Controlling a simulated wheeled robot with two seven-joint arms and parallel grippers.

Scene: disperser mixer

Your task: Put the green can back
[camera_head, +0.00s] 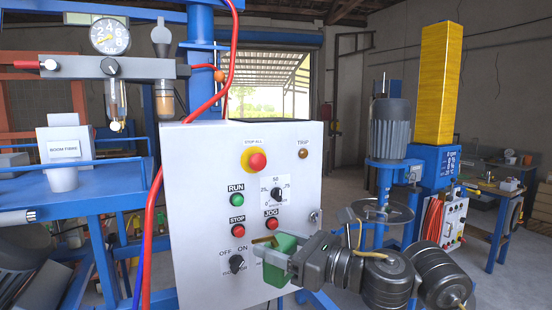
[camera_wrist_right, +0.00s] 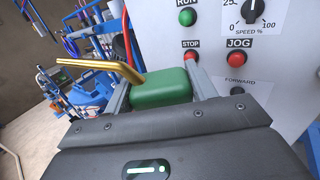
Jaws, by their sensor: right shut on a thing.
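The green can (camera_head: 285,246) is a small rounded block with a thin brass spout (camera_wrist_right: 104,66) that points left. My right gripper (camera_head: 271,259) is shut on it in the head view. In the right wrist view the can (camera_wrist_right: 162,88) sits between the two grey fingers of the gripper (camera_wrist_right: 160,85), one on each side. The can is held in front of the lower part of the white control panel (camera_head: 192,225), near the JOG and STOP buttons. Whether it touches the panel is unclear. My left gripper is not in view.
The panel carries several buttons and knobs, with a red hose (camera_head: 150,240) along its left side. A blue shelf (camera_head: 100,177) with a white container (camera_head: 64,150) is at left. A mixer with a grey motor (camera_head: 390,127) and round disc (camera_head: 383,212) stands at right, close to my arm.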

